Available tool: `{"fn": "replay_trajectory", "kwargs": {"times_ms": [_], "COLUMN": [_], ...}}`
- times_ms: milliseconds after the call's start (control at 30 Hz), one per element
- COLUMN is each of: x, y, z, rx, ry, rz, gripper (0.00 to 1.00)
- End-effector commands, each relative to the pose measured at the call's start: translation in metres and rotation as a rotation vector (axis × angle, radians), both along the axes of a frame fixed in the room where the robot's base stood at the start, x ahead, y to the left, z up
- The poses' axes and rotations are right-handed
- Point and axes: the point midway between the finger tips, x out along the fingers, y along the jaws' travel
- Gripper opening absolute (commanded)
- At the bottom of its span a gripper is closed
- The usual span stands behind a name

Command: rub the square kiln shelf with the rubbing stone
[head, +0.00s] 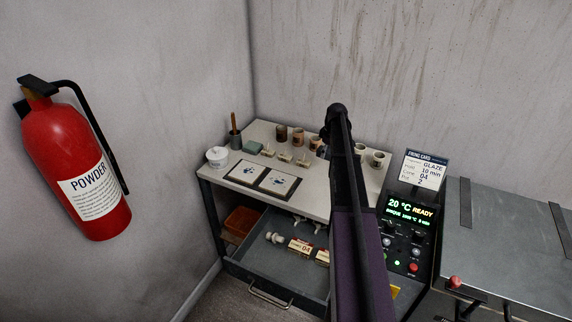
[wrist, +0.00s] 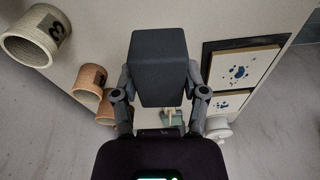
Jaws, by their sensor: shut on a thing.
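My gripper (wrist: 160,82) is shut on a dark grey block, the rubbing stone (wrist: 160,62), in the wrist view. One finger presses on each side of it, and it is held over the pale table top. In the head view my arm hides the gripper and most of the stone. Two square tiles with blue patterns (head: 247,173) lie in dark square surrounds on the table; they also show at the right of the wrist view (wrist: 244,66). I cannot tell for sure which thing is the square kiln shelf.
Several mugs (head: 281,133) stand along the table's back; a numbered one (wrist: 35,37) is close in the wrist view. The drawer (head: 258,275) below is open. A control panel (head: 408,230) stands at right.

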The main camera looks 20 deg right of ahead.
Motion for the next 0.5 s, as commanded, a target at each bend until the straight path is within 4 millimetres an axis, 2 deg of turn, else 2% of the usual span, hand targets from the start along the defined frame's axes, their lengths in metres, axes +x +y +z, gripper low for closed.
{"fn": "replay_trajectory", "kwargs": {"times_ms": [167,500], "x": [0.001,-0.003], "y": [0.039,0.140], "z": [-0.001,-0.002], "rx": [0.001,0.001], "ry": [0.000,0.000], "rz": [0.068,0.266], "gripper": [0.18,0.18]}}
